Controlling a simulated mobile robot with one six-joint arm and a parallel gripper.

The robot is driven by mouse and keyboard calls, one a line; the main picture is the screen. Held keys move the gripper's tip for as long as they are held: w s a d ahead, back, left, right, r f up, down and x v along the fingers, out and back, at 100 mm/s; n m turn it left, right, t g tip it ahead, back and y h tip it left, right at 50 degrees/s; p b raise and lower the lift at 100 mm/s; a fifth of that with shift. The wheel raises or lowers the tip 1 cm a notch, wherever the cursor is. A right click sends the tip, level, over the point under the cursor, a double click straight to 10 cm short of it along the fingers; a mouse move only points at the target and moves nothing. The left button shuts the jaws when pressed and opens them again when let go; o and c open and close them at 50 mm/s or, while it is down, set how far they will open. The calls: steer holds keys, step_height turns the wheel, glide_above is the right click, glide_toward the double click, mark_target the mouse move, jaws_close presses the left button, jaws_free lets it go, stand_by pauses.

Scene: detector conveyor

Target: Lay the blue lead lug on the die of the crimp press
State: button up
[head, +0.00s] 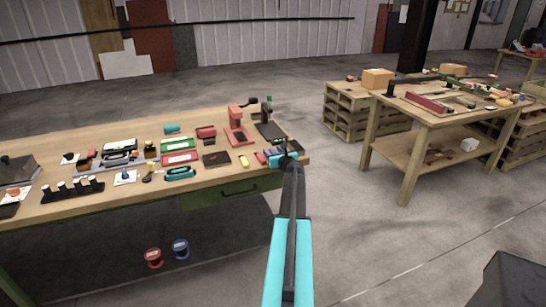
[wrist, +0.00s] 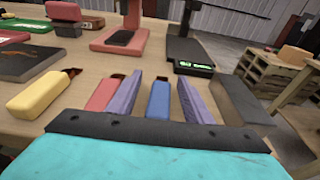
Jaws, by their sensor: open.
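In the wrist view the blue lead lug (wrist: 158,99) lies on the bench with a copper-brown end at its far side. My gripper (wrist: 160,92) is open, with one purple finger on each side of the blue lug and small gaps showing. In the head view my gripper (head: 283,159) is at the bench's right front corner, and I cannot make out the blue lug there. The press also shows in the head view (head: 236,126).
A red lug (wrist: 102,94) lies close left of my left finger, and a yellow lug (wrist: 42,93) further left. A dark grey block (wrist: 240,103) is close on the right. A black scale (wrist: 188,52) with a green display stands right of the press.

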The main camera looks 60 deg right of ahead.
mark_target(273, 151)
steer(key=shift+c, duration=0.3)
jaws_close()
steer(key=shift+r, duration=0.2)
steer(key=shift+r, duration=0.55)
step_height(273, 151, up, 2)
steer(key=a+b+v, duration=0.1)
steer(key=v, duration=0.7)
steer(key=w+a+f+b+v, duration=0.1)
steer(key=b+v, duration=0.1)
steer(key=v, duration=0.5)
steer(key=shift+s+a+f, duration=0.2)
steer(key=shift+s+a, duration=0.05)
steer(key=shift+a, duration=0.05)
